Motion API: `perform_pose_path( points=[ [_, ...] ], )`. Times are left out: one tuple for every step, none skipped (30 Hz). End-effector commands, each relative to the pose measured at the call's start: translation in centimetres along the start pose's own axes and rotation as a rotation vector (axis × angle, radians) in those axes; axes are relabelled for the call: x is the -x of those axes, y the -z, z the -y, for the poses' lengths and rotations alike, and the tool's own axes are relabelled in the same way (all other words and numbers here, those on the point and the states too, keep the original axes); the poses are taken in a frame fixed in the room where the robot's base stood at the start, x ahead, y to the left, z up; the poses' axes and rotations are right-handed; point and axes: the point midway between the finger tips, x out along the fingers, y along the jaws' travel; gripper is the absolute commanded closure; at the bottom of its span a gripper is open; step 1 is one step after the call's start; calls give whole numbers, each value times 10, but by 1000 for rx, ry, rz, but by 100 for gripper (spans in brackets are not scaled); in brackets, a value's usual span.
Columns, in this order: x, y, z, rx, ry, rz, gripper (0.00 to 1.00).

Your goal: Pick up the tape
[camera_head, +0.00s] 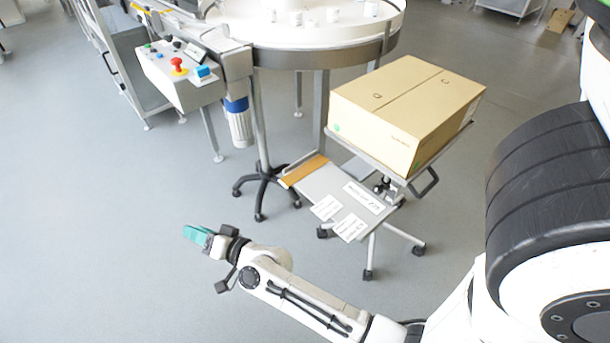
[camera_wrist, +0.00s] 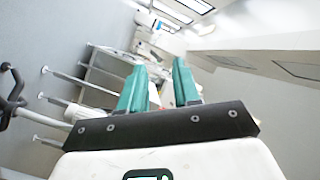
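I cannot make out a tape in either view. My gripper (camera_head: 191,232) has teal fingers and is held out over bare floor at the lower left of the head view, apart from the furniture. In the wrist view my gripper (camera_wrist: 160,66) shows its two fingers apart with a gap between them. Nothing is held in the gap. The wrist camera looks sideways across the room, with the machinery behind the fingers.
A closed cardboard box (camera_head: 408,108) sits on a wheeled stand, with a grey shelf (camera_head: 318,186) bearing white labels in front. Behind is a round white table (camera_head: 290,38) with small white containers. A control box (camera_head: 180,78) has a red button. Floor at left is clear.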

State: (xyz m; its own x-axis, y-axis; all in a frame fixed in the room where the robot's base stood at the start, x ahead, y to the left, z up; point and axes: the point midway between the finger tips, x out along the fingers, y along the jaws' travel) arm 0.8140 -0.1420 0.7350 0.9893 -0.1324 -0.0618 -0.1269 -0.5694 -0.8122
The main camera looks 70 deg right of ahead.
Motion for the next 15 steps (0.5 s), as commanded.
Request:
perform_pose_path(
  points=[
    [-6, 13, -18, -65, -8, -107, 68],
    [-8, 23, -27, -107, -14, -176, 68],
    [-8, 35, -41, -161, -26, -268, 68],
    [-8, 44, -52, -200, -36, -339, 68],
    [-6, 53, -64, -238, -49, -410, 68],
    [-2, 64, -80, -287, -71, -506, 68],
    [3, 72, -93, -322, -88, -576, 68],
    [8, 78, -106, -355, -107, -645, 68],
    [16, 85, -122, -396, -134, -735, 68],
    [22, 89, -134, -423, -155, -799, 68],
    [29, 92, -145, -447, -176, -861, 68],
    [39, 95, -159, -476, -205, -936, 68],
    [46, 97, -169, -494, -226, -989, 68],
    [53, 98, -177, -510, -245, -1036, 68],
    [61, 98, -186, -528, -269, -1092, 68]
  ],
)
